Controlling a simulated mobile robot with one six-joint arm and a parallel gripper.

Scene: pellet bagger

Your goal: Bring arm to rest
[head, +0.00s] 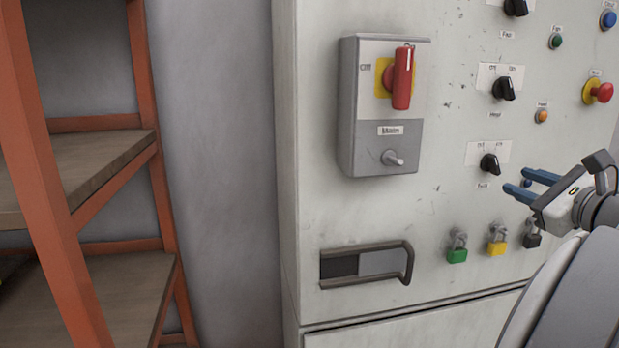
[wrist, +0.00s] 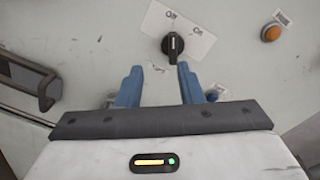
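My gripper (head: 520,184) is at the right of the head view, in front of the cabinet's panel. Its two blue fingers are apart with nothing between them. In the wrist view the open gripper (wrist: 160,82) points at the panel, and a black rotary switch (wrist: 172,45) shows just beyond and between the fingertips. The same lower black switch (head: 490,164) is in the head view, up and left of my fingers. I cannot tell whether the fingers touch the panel.
The grey cabinet (head: 320,215) carries a mains box with a red handle (head: 402,78), a drawer-like handle (head: 408,262), and green (head: 457,255) and yellow (head: 497,248) padlocks. A red emergency button (head: 604,92) is at right. An orange-framed shelf (head: 146,90) stands at left.

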